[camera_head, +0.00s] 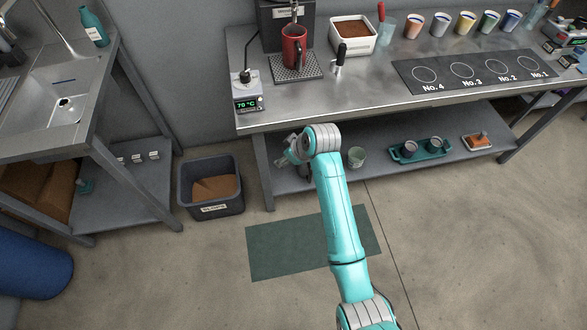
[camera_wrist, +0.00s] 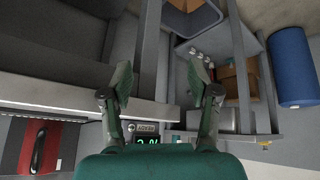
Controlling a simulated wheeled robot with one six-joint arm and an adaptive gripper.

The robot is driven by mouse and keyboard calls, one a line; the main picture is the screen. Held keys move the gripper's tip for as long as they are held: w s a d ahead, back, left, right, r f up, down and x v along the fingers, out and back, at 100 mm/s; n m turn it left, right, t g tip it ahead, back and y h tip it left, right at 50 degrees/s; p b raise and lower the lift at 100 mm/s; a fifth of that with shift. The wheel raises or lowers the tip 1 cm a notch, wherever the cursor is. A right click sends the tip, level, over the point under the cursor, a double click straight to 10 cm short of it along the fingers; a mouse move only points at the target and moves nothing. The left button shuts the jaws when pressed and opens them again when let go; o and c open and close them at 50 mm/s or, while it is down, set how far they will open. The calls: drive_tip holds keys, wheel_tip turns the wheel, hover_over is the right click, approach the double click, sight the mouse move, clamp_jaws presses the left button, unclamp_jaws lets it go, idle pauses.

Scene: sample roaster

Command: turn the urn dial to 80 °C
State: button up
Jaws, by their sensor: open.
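The urn (camera_head: 287,28) is a dark machine at the back left of the steel counter, with a red mug (camera_head: 293,48) under its spout. The dial's grey control box (camera_head: 250,93) stands at the counter's left end, a black knob (camera_head: 248,75) on top. Its green display (camera_head: 248,104) seems to read 70 or 79 °C; the last digit is unclear. My gripper (camera_head: 287,152) is in front of and below the counter edge, apart from the dial. In the wrist view my gripper (camera_wrist: 160,78) is open and empty; the display (camera_wrist: 146,139) shows beyond it, partly hidden.
A tray of brown grounds (camera_head: 352,36), a black-handled tool (camera_head: 340,58) and a numbered mat (camera_head: 475,72) lie on the counter. Below are a shelf with cups and a grey bin (camera_head: 211,187). A sink bench (camera_head: 66,90) stands left.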

drive_tip(key=shift+m+t, duration=0.3)
drive_tip(key=shift+m, duration=0.1)
drive_tip(key=shift+s+d+f, duration=0.55)
drive_tip(key=shift+s+f, duration=0.1)
drive_tip(key=shift+f, duration=0.1)
drive_tip(key=shift+s+d+f, duration=0.55)
drive_tip(key=shift+s+f, duration=0.1)
drive_tip(key=shift+f, duration=0.1)
